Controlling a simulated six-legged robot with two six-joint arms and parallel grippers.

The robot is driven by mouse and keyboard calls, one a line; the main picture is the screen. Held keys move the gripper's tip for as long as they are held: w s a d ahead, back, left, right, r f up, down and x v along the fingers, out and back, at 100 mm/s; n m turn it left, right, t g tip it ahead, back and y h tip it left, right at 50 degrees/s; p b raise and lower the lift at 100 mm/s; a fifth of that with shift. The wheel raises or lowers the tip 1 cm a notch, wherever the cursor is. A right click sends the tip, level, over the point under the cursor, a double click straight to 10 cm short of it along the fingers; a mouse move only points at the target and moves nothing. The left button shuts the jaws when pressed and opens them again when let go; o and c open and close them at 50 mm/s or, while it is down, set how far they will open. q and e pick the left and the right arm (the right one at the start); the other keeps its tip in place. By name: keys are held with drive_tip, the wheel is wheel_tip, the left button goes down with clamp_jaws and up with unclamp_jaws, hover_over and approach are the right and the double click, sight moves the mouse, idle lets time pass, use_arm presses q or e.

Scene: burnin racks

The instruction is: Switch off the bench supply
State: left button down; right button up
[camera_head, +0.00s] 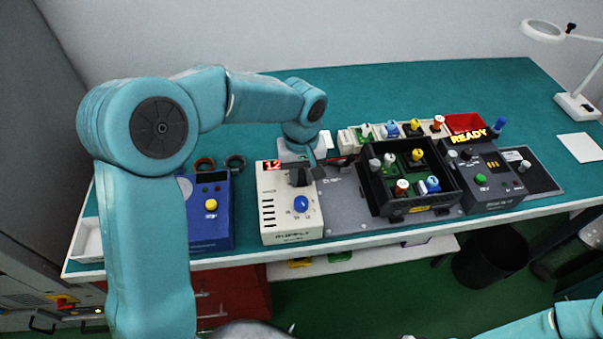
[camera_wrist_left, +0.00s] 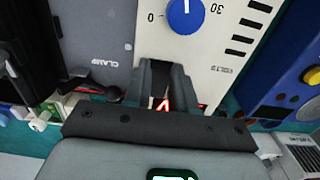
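The blue knob (camera_wrist_left: 185,12) lies beyond the fingertips, by marks 0 and 30. The fingers cover part of the panel, and contact is unclear. My right gripper is out of view.
A blue box with a yellow button (camera_head: 210,204) stands left of the supply. A grey clamp plate (camera_head: 345,205) and a black tray (camera_head: 418,209) with coloured parts lie right.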

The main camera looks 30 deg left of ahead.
use_arm(q)
drive_tip(key=shift+w+a+r+g+h+p, duration=0.15)
drive_tip(key=shift+w+r+g+h+p, duration=0.25)
drive_tip(key=shift+p, duration=0.9)
drive_tip(key=shift+s+a+r+g+h+p, duration=0.1)
drive_tip(key=shift+g+h+p, duration=0.35)
drive_tip(key=shift+p, duration=0.85)
drive_tip(key=shift+w+f+g, duration=0.1)
drive_tip(key=shift+g, duration=0.15)
drive_tip(key=shift+f, duration=0.15)
drive_tip(key=c, duration=0.9)
unclamp_jaws()
drive_tip(key=shift+w+a+r, duration=0.1)
drive_tip(key=shift+r, duration=0.35)
drive_tip(key=v, duration=1.5)
drive_tip(key=shift+r, duration=0.15)
